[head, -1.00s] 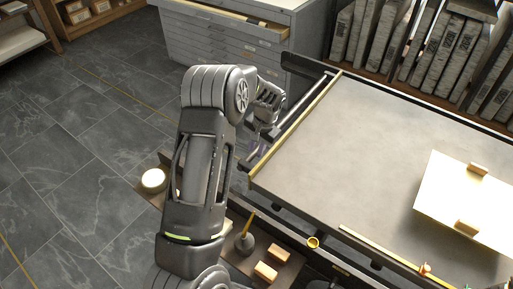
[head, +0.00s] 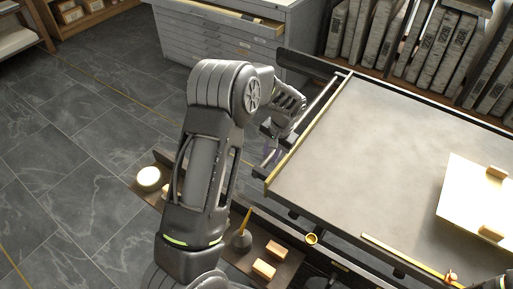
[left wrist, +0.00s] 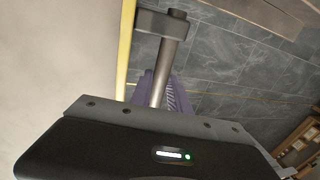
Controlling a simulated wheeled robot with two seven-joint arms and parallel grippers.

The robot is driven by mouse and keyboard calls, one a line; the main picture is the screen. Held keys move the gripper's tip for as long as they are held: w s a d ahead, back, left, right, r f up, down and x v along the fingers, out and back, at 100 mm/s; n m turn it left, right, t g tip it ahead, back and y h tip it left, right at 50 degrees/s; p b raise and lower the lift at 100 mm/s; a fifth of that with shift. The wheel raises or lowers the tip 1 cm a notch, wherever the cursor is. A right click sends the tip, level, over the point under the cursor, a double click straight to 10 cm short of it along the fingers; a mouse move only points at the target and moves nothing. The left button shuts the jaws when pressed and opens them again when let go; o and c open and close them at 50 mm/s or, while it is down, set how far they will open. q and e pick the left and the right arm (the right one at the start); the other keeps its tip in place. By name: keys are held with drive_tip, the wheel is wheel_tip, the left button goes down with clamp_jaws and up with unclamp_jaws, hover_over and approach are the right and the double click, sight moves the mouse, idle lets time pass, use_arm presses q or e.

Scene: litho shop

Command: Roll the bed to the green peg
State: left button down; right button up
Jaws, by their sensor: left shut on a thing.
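The bed (head: 350,150) is a wide flat grey slab with a wooden strip along its left edge. A metal handle bar (head: 318,98) runs along that left side, and the left wrist view shows it (left wrist: 170,62) held by a dark bracket. My left gripper (head: 273,146) is shut on this bar; its purple fingers (left wrist: 160,92) close around it in the left wrist view. I cannot make out a green peg. An orange marker (head: 450,277) sits by the yellow strip (head: 400,254) at the bed's front. My right gripper does not show clearly.
A pale sheet (head: 465,198) with two wooden blocks lies on the bed's right part. A front shelf holds two wooden blocks (head: 264,268) and an oil can (head: 241,241). A drawer cabinet (head: 225,50) and upright slabs (head: 430,50) stand behind.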

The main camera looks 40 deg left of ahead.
sight(318, 181)
use_arm(q)
drive_tip(key=d+b, duration=0.2)
drive_tip(key=d, duration=1.5)
drive_tip(key=shift+w+d, duration=0.15)
drive_tip(key=shift+d, duration=0.15)
drive_tip(key=c, duration=1.5)
unclamp_jaws()
drive_tip(key=shift+c, duration=0.2)
drive_tip(key=shift+r, duration=0.1)
drive_tip(key=r, duration=0.3)
drive_tip(key=d+r+b, duration=0.1)
drive_tip(key=r, duration=0.3)
drive_tip(key=shift+d+r, duration=0.2)
